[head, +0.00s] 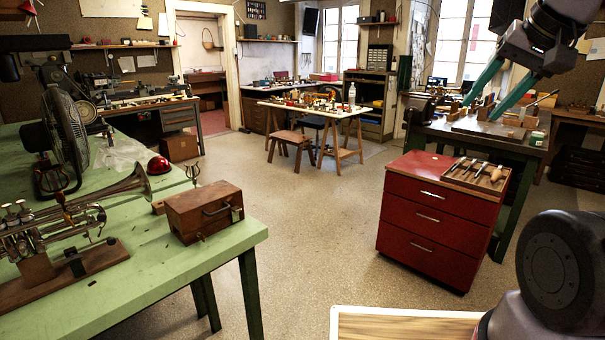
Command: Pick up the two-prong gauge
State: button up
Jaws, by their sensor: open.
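I cannot pick out the two-prong gauge for certain. A small dark upright piece with a forked top (193,173) stands on the green bench (150,262), behind a brown wooden box (204,212).
A trumpet (120,190) rests on a wooden stand on the green bench, near a fan (68,130) and a red dome (158,166). A red drawer cabinet (430,220) bears a wooden tray (506,187) of several tools. Open floor (310,220) lies between.

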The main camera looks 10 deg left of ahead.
aim_at(110, 139)
jog(key=i+l+z, duration=0.15)
jog(key=i+z, duration=0.65)
jog(key=i+u, duration=0.3)
jog(key=i, duration=0.2)
jog(key=i+l+u, duration=0.15)
jog(key=i+u, duration=0.2)
jog(key=i, duration=0.15)
jog(key=i+j+u, duration=0.15)
jog(key=i+u, duration=1.3)
jog(key=i, duration=0.25)
jog(key=i+l+u, duration=0.25)
jog(key=i, duration=0.3)
jog(key=i+l+u, duration=0.1)
jog(key=i+u, duration=0.3)
jog(key=i+l+u, duration=0.2)
jog(key=i+u, duration=0.2)
jog(key=i+l+u, duration=0.45)
jog(key=u, duration=0.65)
jog(key=i+l+u, duration=0.2)
jog(key=l+u, duration=0.15)
jog(key=i+l+u, duration=0.1)
jog(key=l+u, duration=0.2)
jog(key=i+l+u, duration=0.1)
jog(key=l+u, duration=0.25)
